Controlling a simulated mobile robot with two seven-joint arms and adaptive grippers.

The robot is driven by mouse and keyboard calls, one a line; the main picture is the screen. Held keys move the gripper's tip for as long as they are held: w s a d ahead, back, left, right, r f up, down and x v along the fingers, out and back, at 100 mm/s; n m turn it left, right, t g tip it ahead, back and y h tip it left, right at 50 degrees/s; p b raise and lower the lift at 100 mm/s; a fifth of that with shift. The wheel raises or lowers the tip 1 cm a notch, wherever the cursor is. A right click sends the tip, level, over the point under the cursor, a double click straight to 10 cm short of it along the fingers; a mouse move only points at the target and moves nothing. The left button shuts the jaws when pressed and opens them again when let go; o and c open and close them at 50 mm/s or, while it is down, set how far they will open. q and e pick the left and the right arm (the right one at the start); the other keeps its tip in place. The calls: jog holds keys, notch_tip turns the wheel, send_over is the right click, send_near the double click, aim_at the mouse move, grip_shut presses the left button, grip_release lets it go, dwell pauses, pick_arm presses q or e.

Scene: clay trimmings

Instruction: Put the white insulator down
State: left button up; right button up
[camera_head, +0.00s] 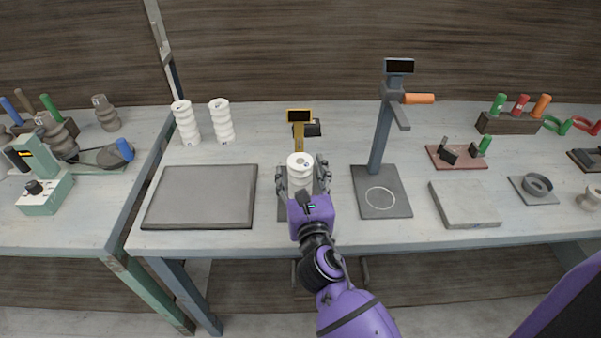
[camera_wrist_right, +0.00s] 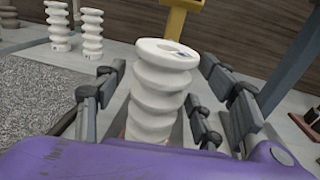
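The white insulator (camera_head: 299,166), a ribbed cylinder, is upright over a dark plate (camera_head: 284,213) in front of a yellow post with a display (camera_head: 299,117). My right gripper (camera_head: 304,184) has its fingers on either side of it. In the right wrist view the insulator (camera_wrist_right: 160,90) is between the spread fingers, and narrow gaps show beside it, so the gripper looks open around it. The insulator's foot is hidden by my gripper, so I cannot see its contact with the plate. My left gripper is not in view.
Two more white insulators (camera_head: 185,123) (camera_head: 221,121) stand at the back left. A grey mat (camera_head: 201,196) lies left of my gripper. A tall blue-grey stand (camera_head: 382,138) with an orange handle rises close on the right. A grey slab (camera_head: 464,204) lies farther right.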

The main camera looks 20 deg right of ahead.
jog(key=shift+r, duration=0.15)
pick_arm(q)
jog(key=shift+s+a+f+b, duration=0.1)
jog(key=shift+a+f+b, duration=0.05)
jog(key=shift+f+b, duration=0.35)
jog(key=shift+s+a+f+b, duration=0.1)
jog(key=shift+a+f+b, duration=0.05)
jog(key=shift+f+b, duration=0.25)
pick_arm(e)
jog(key=s+a, duration=0.2)
jog(key=s, duration=0.9)
jog(key=shift+s, duration=0.4)
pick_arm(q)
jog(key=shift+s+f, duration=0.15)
